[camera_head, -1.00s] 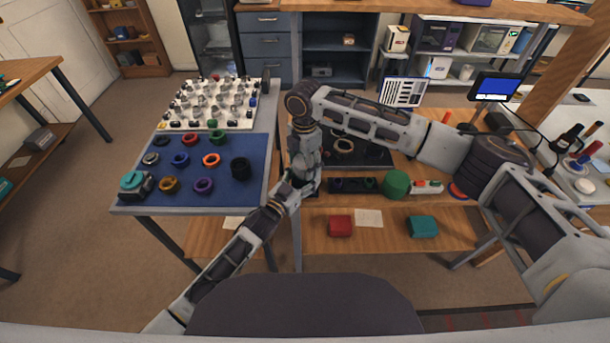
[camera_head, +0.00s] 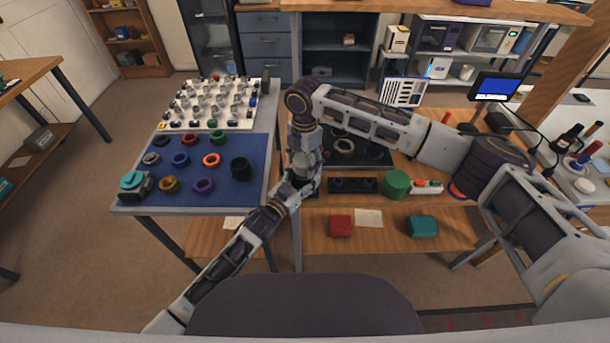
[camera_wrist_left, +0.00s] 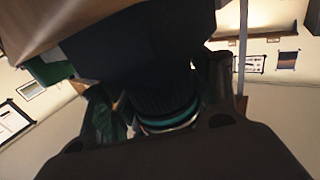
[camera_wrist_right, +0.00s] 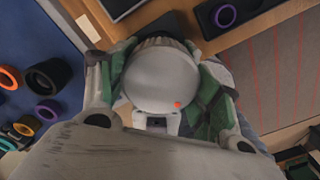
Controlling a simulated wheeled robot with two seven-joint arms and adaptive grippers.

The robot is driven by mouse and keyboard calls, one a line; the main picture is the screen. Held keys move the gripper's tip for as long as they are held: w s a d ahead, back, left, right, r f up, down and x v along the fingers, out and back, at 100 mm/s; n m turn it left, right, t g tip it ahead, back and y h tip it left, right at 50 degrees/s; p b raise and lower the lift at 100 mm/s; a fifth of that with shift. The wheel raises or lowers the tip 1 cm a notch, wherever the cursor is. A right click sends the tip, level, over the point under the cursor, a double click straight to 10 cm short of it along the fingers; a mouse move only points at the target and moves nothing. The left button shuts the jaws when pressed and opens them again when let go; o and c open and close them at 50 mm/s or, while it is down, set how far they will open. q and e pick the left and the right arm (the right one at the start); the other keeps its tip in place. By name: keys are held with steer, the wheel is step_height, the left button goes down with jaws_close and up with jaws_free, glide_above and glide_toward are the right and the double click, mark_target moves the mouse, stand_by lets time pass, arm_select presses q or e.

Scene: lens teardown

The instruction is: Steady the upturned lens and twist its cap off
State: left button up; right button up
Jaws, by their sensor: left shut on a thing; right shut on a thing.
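The lens (camera_wrist_left: 165,98) shows in the left wrist view as a dark ribbed barrel with teal and pale rings. My left gripper (camera_wrist_left: 165,108) is shut around it, one finger on each side. The cap (camera_wrist_right: 155,75) fills the middle of the right wrist view as a smooth grey disc with a small orange-red dot near its edge. My right gripper (camera_wrist_right: 162,92) is shut on it from both sides. In the head view the right gripper (camera_head: 303,160) points down just above the left gripper (camera_head: 292,188). The hands mostly hide the lens and cap there.
A blue mat (camera_head: 215,190) with several coloured rings lies on the left table, a white board (camera_head: 210,115) of small parts behind it. On the wooden bench right of the hands are a dark tray (camera_head: 370,153), a black holder (camera_head: 352,185) and a green cylinder (camera_head: 396,184).

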steer(key=shift+r, duration=0.8)
stand_by(0.9)
steer(key=shift+r, duration=2.4)
arm_select(q)
steer(key=o, duration=1.4)
steer(key=shift+s+a, duration=0.1)
arm_select(e)
steer(key=shift+r, duration=0.1)
arm_select(q)
steer(key=shift+s+a+r+p, duration=0.35)
steer(key=shift+s+a+p, duration=0.15)
steer(key=shift+s+p, duration=0.35)
arm_select(e)
steer(key=shift+r, duration=0.8)
arm_select(q)
steer(key=shift+r+p+v, duration=0.25)
steer(key=shift+p+v, duration=0.55)
steer(key=shift+v, duration=0.35)
steer(key=shift+r+p+v, duration=0.2)
steer(key=shift+p+v, duration=0.6)
steer(key=shift+v, duration=0.3)
steer(key=shift+r+p+v, duration=0.25)
steer(key=shift+p+v, duration=0.55)
steer(key=shift+v, duration=0.35)
arm_select(e)
steer(key=shift+r, duration=2.4)
